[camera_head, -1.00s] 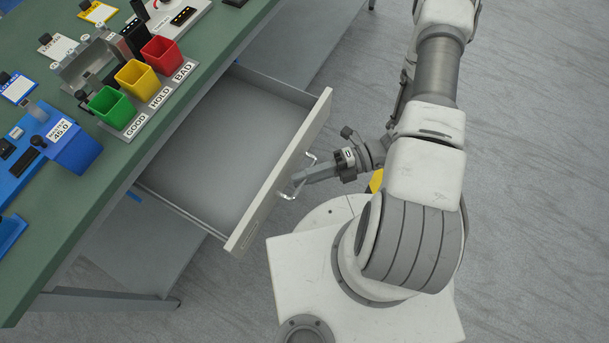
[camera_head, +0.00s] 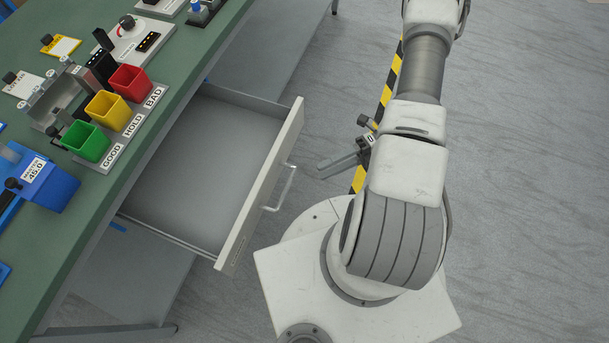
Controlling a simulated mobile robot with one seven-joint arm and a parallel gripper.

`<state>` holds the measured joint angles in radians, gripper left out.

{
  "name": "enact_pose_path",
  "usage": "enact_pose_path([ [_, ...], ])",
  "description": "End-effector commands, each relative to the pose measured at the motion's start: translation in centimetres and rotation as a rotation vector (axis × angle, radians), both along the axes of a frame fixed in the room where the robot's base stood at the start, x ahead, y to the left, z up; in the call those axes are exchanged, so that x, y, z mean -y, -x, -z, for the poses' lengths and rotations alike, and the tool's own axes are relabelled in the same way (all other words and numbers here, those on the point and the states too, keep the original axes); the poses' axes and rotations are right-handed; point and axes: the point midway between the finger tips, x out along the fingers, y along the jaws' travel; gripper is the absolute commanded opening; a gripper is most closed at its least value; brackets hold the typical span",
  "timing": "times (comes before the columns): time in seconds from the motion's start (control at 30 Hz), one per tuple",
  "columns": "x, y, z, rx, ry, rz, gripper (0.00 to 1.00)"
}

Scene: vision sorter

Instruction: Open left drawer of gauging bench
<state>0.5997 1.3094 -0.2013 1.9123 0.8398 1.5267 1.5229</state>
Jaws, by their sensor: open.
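The drawer (camera_head: 205,165) of the green-topped gauging bench (camera_head: 150,150) is pulled well out, and its inside looks empty. Its pale front panel (camera_head: 262,185) carries a metal bar handle (camera_head: 281,190) on the outer face. My gripper (camera_head: 322,170) is open and empty, to the right of the handle and apart from it. Its fingers point left toward the drawer front.
Green (camera_head: 86,142), yellow (camera_head: 108,110) and red (camera_head: 131,82) bins stand in a labelled rack on the bench. A blue block marked 45.0 (camera_head: 52,188) sits near the bench edge. Yellow-black floor tape (camera_head: 386,95) runs behind my arm. Open floor lies right.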

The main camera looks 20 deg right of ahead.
Motion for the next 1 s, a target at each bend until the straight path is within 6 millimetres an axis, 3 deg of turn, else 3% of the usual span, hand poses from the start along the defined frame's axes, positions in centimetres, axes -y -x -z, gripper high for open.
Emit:
enact_pose_path([
  [0.1, 2.6, -0.3, -0.3, 0.001, 0.003, 0.001, 0.45],
  [0.33, 5.4, -0.5, -0.7, 0.000, 0.001, 0.001, 0.45],
  [1.0, 5.8, -0.5, -0.8, 0.002, 0.001, 0.000, 0.45],
])
